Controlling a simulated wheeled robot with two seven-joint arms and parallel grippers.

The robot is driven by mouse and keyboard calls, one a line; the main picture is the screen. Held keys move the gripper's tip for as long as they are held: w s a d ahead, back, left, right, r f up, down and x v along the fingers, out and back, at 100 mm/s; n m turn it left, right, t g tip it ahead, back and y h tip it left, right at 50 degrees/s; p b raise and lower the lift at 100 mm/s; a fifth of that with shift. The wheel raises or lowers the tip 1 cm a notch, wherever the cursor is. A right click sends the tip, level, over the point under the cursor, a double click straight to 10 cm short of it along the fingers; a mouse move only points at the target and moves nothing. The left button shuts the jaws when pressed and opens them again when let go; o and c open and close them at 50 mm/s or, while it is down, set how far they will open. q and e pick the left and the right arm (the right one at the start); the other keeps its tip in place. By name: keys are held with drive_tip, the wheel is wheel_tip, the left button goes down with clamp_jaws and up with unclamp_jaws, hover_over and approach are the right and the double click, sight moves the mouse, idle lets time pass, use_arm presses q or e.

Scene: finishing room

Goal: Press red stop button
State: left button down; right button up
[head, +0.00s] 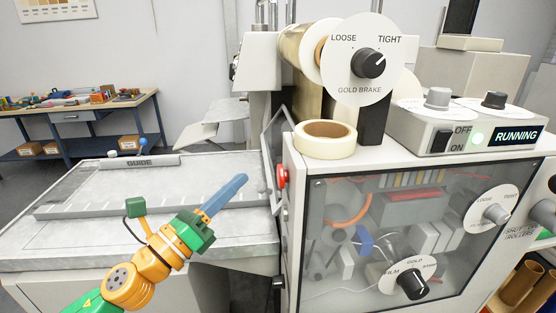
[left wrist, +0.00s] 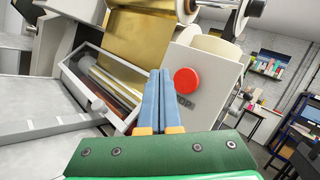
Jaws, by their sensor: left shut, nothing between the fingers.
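The red stop button (head: 282,177) sits on the left side face of the machine's white cabinet in the head view, seen edge-on. In the left wrist view the red button (left wrist: 187,80) shows as a round disc on the white panel, just right of and beyond my fingertips. My left gripper (head: 240,180) is shut and empty, its blue fingers pointing up and right toward the cabinet, with a gap to the button in the head view. In the left wrist view the two blue fingers (left wrist: 161,75) lie side by side. My right gripper is not in view.
The metal bed (head: 220,165) with a guide bar (head: 140,161) lies beside the cabinet. A tape roll (head: 325,139) rests on the cabinet top. The control box display (head: 516,135) reads RUNNING. A gold foil web (left wrist: 135,35) and framed guard (left wrist: 97,90) stand left of the fingers.

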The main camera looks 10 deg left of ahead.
sight(284, 176)
use_arm(q)
drive_tip(key=shift+w+d+p, duration=0.25)
drive_tip(key=shift+d+p, duration=0.1)
drive_tip(key=shift+d, duration=0.6)
drive_tip(key=shift+w+d+p, duration=0.25)
drive_tip(key=shift+d+p, duration=0.05)
drive_tip(key=shift+d, duration=0.65)
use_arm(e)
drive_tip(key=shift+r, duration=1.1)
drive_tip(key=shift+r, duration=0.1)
use_arm(q)
drive_tip(key=shift+w+d, duration=0.15)
drive_tip(key=shift+d, duration=0.25)
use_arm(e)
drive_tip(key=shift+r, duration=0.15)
